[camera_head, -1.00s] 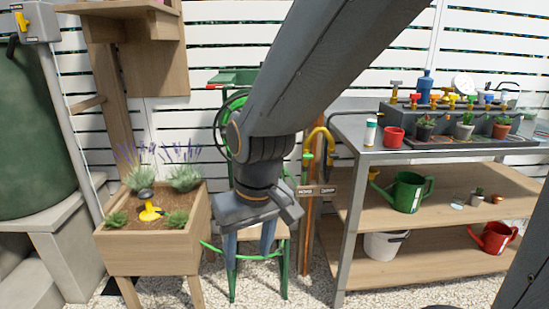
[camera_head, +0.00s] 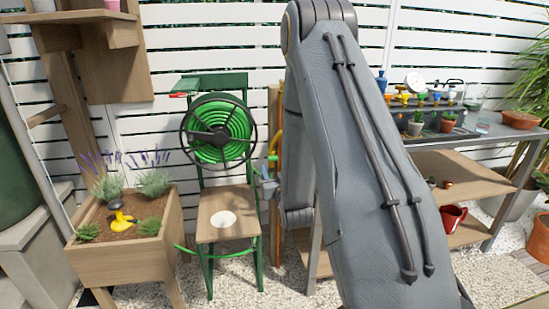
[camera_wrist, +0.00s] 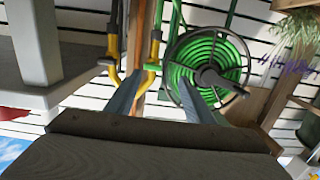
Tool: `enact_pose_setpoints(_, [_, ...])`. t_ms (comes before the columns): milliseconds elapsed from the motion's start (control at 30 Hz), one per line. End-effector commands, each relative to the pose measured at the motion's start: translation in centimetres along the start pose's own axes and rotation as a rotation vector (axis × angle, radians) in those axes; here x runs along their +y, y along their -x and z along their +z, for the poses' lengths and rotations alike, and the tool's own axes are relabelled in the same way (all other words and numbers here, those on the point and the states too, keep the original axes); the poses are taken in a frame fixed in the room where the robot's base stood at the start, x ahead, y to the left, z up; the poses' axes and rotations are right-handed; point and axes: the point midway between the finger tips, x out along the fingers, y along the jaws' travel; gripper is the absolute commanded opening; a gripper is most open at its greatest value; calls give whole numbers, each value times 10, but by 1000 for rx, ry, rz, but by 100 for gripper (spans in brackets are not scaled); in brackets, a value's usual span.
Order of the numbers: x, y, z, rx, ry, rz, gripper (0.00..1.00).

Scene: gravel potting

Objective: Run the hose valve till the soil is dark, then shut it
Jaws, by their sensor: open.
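The wooden planter (camera_head: 115,262) stands at the left in the head view, with brown soil (camera_head: 148,213) and a yellow sprinkler (camera_head: 123,223) on it. The green hose reel (camera_head: 220,130) hangs on a green stand, and the hose runs toward the planter. A yellow-fitted pipe (camera_head: 275,148) rises on a wooden post right of the reel, partly hidden by my arm. The wrist view shows two yellow fittings (camera_wrist: 152,55); I cannot tell which is the valve. My gripper (camera_head: 268,184) is open and empty near the post; its fingers (camera_wrist: 160,96) show in front of the reel and fittings.
A metal bench (camera_head: 490,145) with potted plants and bottles stands right, with a red watering can (camera_head: 453,217) on its lower shelf. The reel stand has a wooden seat (camera_head: 222,200). A white slatted fence closes the back. Gravel covers the floor.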

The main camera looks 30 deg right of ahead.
Motion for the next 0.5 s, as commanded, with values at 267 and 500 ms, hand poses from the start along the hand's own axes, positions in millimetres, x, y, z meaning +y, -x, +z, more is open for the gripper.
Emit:
enact_pose_setpoints(267, [15,-10,-3,66,-2,18,48])
enact_pose_setpoints(500, [15,-46,-5,64,-2,18,48])
